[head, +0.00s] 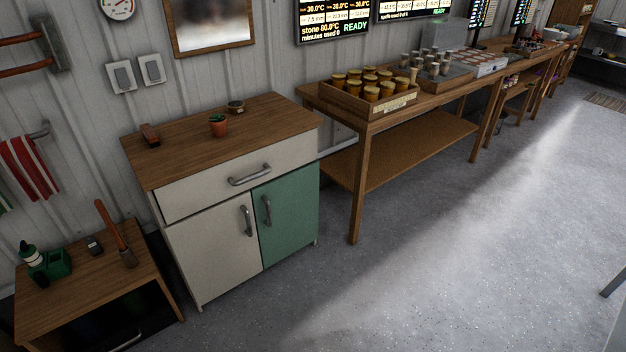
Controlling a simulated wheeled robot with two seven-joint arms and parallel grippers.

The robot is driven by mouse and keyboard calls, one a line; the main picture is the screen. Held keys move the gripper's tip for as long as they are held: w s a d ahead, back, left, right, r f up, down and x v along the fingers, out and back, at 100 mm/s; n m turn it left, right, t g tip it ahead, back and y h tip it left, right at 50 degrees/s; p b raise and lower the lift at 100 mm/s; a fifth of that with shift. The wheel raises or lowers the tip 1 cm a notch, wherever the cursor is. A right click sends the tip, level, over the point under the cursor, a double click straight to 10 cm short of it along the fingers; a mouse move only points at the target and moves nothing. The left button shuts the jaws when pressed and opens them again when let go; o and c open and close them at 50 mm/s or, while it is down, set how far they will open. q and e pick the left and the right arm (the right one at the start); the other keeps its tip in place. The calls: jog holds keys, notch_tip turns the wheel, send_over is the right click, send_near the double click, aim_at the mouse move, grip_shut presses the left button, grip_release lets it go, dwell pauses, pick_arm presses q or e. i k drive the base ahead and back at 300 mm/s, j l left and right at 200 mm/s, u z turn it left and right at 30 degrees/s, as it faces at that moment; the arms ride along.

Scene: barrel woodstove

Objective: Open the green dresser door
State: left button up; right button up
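The dresser (180,228) stands against the wall left of centre, with a wooden top, a white drawer (225,182) and two doors below. The green door (290,222) is the right one and looks closed. Its grey bar handle (267,210) is upright near its left edge. The white door (215,252) beside it also looks closed, with an upright handle (248,220) near its right edge. Neither of my grippers shows in the head view.
A low wooden table (75,291) with tools stands at left. A long workbench (352,116) begins just right of the dresser. The grey floor (420,270) in front and to the right is clear.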

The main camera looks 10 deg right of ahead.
aim_at(286, 206)
jog(key=i+l+z, duration=0.2)
jog(key=i+z, duration=1.3)
jog(key=i+l+u, duration=0.1)
jog(key=i, duration=0.15)
jog(key=i+l+u, duration=0.15)
jog(key=i, duration=0.15)
jog(key=i+l+u, duration=0.1)
jog(key=u, duration=0.35)
jog(key=i+l+u, duration=0.1)
jog(key=u, duration=0.3)
jog(key=l+u, duration=0.25)
jog(key=u, duration=0.2)
jog(key=i+l+u, duration=0.1)
jog(key=l+u, duration=0.15)
jog(key=u, duration=0.2)
jog(key=k+l+u, duration=0.1)
jog(key=l+u, duration=0.15)
jog(key=u, duration=0.25)
jog(key=k+l+u, duration=0.1)
jog(key=u, duration=0.35)
jog(key=l, duration=0.1)
